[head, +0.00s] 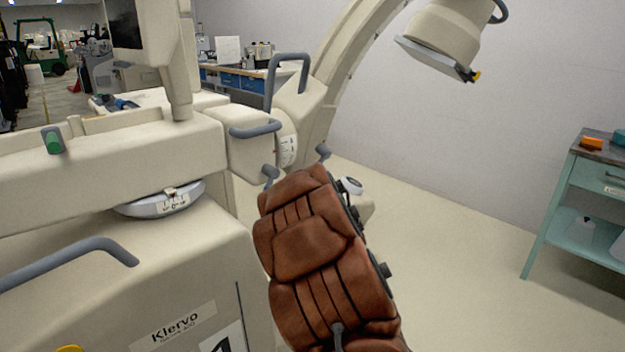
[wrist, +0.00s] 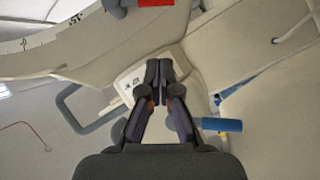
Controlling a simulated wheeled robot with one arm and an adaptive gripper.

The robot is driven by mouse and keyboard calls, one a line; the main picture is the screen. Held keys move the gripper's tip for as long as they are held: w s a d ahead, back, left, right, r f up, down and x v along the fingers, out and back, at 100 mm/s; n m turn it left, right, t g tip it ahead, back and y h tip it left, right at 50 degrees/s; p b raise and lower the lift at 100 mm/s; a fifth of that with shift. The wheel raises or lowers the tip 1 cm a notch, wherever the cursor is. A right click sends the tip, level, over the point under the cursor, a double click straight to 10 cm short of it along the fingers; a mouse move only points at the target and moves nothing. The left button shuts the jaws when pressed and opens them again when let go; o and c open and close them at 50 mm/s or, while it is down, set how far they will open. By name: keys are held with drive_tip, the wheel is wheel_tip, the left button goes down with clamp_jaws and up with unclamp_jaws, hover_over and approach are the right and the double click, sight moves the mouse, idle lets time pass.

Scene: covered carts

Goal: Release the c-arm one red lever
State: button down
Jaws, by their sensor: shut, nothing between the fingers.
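The c-arm (head: 335,75) stands at the middle back in the head view, a cream arc with grey handles at its joint. In the wrist view a red part (wrist: 155,3), likely the red lever, is cut off by the top edge, beside a grey knob (wrist: 118,8). I cannot make out a red lever in the head view. My gripper (wrist: 158,70) is shut and empty in the wrist view, its tips below the red part in the picture and apart from it. In the head view my brown-covered arm hides the gripper.
The cream cart body (head: 130,240) fills the left, with a green lever (head: 53,140) and a grey rail handle (head: 75,255). In the wrist view a blue cylinder (wrist: 220,124) is right of the fingers. A teal cart (head: 560,190) stands at right; floor between is clear.

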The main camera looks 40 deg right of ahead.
drive_tip(key=s+d+f+x, duration=0.1)
drive_tip(key=d+x, duration=0.1)
drive_tip(key=x, duration=1)
drive_tip(key=shift+w+d+f+b, duration=0.25)
drive_tip(key=shift+f+b, duration=0.1)
drive_tip(key=shift+b, duration=0.1)
drive_tip(key=shift+f+b, duration=0.1)
drive_tip(key=shift+b, duration=0.25)
drive_tip(key=shift+d+f+b, duration=0.1)
drive_tip(key=shift+d+b, duration=0.05)
drive_tip(key=shift+b, duration=0.4)
